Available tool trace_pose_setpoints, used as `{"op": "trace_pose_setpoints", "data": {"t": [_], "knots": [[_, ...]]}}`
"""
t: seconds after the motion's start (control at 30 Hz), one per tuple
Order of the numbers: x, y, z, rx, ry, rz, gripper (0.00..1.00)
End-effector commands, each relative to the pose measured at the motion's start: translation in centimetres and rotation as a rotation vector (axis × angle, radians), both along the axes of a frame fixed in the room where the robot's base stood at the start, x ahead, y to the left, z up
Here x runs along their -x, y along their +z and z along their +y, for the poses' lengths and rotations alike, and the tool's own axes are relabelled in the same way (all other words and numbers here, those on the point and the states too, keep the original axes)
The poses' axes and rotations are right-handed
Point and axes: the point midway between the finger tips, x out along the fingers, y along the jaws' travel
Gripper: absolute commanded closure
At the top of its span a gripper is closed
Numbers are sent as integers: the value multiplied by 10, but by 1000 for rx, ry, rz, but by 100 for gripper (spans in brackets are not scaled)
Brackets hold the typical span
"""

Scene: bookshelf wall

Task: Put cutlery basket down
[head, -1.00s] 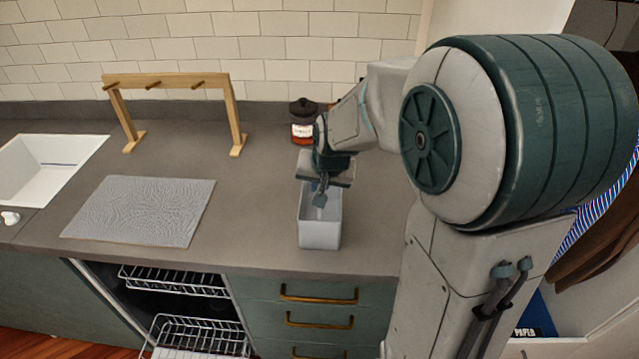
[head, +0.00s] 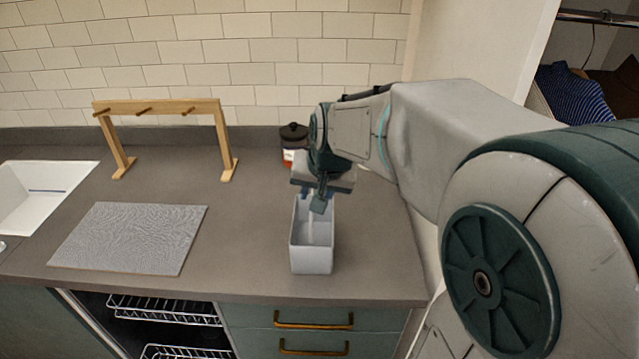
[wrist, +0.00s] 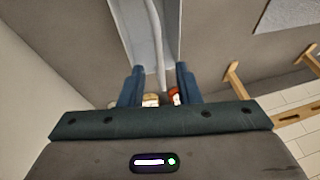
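The cutlery basket (head: 311,258) is a light grey, open-topped box with a divider inside. It looks upright on the grey counter, near the front edge above the drawers. My gripper (head: 312,197) is over its far end, pointing down. In the wrist view, my gripper's two fingers (wrist: 159,85) are spread apart. The basket (wrist: 130,25) shows beyond them, and its narrow divider runs into the gap with space on both sides. Whether a fingertip touches the basket cannot be told.
A dark-lidded jar (head: 293,140) stands close behind my gripper. A wooden rack (head: 160,106) stands at the back left. A grey mat (head: 130,238) lies left of the basket, with a white sink (head: 45,195) beyond. An open dishwasher rack (head: 165,310) is below the counter. Counter around the basket is clear.

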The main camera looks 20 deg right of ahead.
Motion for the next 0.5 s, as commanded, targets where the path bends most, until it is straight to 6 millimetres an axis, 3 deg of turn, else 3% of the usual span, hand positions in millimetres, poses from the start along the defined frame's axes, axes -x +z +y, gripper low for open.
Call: {"op": "trace_pose_setpoints", "data": {"t": [0.13, 0.33, 0.43, 0.5], "knots": [[10, 23, -1, 0, 0, -4, 70], [23, 33, -1, 6, 11, 5, 70], [48, 27, 0, 37, 58, 27, 70], [76, 17, 1, 67, 112, 53, 70]]}}
